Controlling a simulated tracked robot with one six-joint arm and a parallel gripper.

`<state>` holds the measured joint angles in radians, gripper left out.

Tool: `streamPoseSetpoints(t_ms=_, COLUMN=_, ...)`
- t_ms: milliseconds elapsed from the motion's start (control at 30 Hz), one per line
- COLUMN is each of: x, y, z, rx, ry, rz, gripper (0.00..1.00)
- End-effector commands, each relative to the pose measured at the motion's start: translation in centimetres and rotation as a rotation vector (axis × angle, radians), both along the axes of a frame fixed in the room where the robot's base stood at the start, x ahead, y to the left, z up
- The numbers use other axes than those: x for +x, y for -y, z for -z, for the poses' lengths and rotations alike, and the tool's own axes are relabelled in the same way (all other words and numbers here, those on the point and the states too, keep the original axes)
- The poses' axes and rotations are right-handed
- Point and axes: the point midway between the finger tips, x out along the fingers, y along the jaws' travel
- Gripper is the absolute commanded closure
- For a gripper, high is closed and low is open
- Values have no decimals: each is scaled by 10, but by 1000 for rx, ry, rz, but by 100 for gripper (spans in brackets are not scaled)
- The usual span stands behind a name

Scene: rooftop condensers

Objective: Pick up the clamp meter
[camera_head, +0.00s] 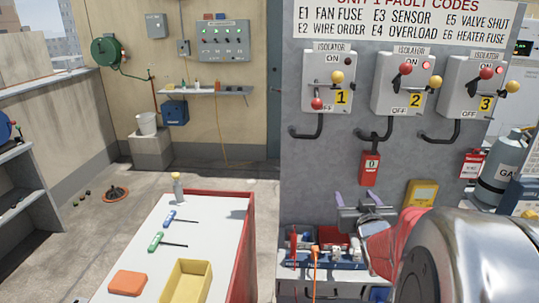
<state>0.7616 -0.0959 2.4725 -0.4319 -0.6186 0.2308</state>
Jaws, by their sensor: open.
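My gripper (362,210) is open and empty, with its grey fingers in front of the grey panel wall, above a small bench (290,272). On this bench, below and to the left of the gripper, lie red, blue and white items (330,240) that are small and partly overlapped. A yellow device (421,192) with a pale face stands at the wall to the right of the gripper, partly covered by my arm. I cannot tell for sure which of these is the clamp meter. My arm hides much of the lower right.
A red-sided cart (225,206) at the left holds a bottle (178,190), blue (170,218) and green (157,242) screwdrivers, an orange block (127,283) and a yellow tray (187,285). Isolators (400,90) jut from the wall above. A gas cylinder (498,165) stands right.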

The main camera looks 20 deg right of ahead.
Motion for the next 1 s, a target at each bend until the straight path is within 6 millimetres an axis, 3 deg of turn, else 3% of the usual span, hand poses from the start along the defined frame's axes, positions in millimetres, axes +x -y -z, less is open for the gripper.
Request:
streamPoseSetpoints(t_ms=200, x=-14, y=38, z=4, rx=-24, ry=112, rz=10, gripper=39)
streamPoseSetpoints(t_ms=400, x=-27, y=59, z=4, rx=-41, ry=198, rz=6, gripper=39)
streamPoseSetpoints(t_ms=1000, x=-27, y=66, z=2, rx=-47, ry=232, rz=0, gripper=39)
